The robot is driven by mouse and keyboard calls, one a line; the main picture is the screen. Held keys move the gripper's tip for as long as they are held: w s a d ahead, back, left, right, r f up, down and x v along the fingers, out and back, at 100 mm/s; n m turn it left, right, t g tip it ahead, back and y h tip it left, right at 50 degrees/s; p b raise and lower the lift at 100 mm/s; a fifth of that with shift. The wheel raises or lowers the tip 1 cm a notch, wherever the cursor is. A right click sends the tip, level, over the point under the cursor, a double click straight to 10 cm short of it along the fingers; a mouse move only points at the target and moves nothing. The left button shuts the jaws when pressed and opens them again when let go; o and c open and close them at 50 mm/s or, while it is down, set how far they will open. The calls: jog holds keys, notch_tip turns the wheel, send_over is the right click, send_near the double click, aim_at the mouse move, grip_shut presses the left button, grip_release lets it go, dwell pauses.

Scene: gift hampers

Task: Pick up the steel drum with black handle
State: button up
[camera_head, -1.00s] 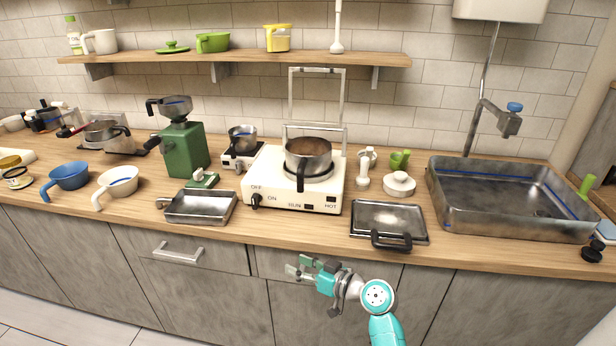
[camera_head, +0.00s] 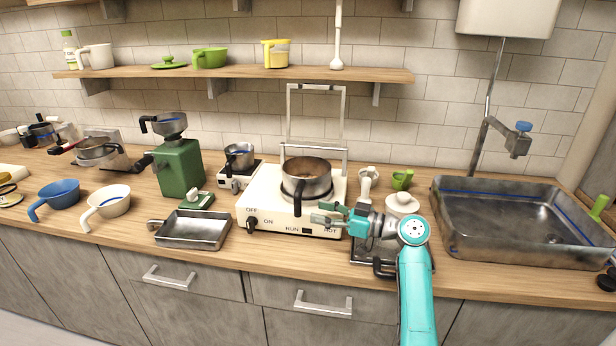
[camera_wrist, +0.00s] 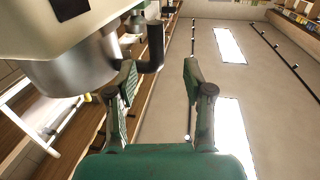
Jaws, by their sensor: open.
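The steel drum (camera_head: 308,178) with a black handle sits upright on the white cooker (camera_head: 268,215). Its handle (camera_head: 298,197) points to the front of the counter. My gripper (camera_head: 322,212) is in front of the cooker, just right of the handle, with its fingers toward the handle. In the wrist view the steel drum (camera_wrist: 75,75) is at the left, and its black handle (camera_wrist: 155,45) appears beside the left finger, toward the gap. My gripper (camera_wrist: 157,85) is open and empty there. I cannot tell whether the finger touches the handle.
A metal frame (camera_head: 345,118) rises behind the cooker. A small steel pot (camera_head: 239,156) stands on a small cooker to the left. A steel tray (camera_head: 194,230) lies at front left. A white lidded jar (camera_head: 401,205) is behind my wrist; the sink (camera_head: 520,215) is at right.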

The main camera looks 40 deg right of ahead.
aim_at(297, 205)
jog(key=shift+d+x, duration=0.15)
jog(key=shift+x, duration=1.75)
jog(key=shift+d+x, duration=0.1)
jog(key=shift+x, duration=1.8)
jog(key=shift+w, duration=0.1)
grip_shut()
